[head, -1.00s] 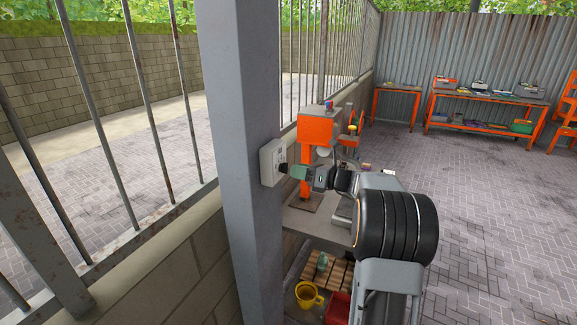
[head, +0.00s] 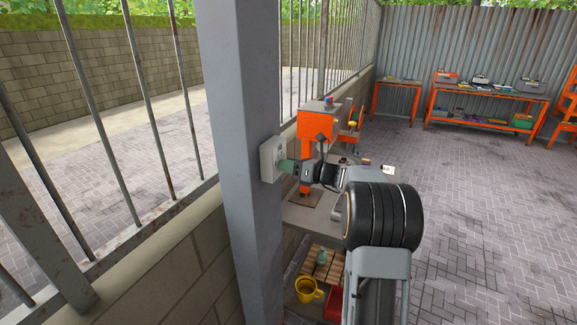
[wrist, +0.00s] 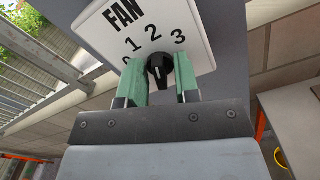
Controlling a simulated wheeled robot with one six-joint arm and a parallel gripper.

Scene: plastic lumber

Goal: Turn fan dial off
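The fan dial (wrist: 160,71) is a black knob with a small white mark on a white panel (wrist: 112,32). The panel is lettered FAN with 1, 2 and 3 in an arc; a further digit at the left is mostly hidden by a finger. I cannot tell which digit the dial points to. The panel, a box on the grey post (head: 252,250), also shows in the head view (head: 268,160). My gripper (wrist: 160,70) has a green finger on each side of the dial, both seeming to touch it. In the head view my gripper (head: 286,165) hides the dial.
An orange drill press (head: 318,120) stands on a grey bench (head: 318,217) just right of the post. Barred fencing is to the left. Paved floor (head: 480,210) is open to the right.

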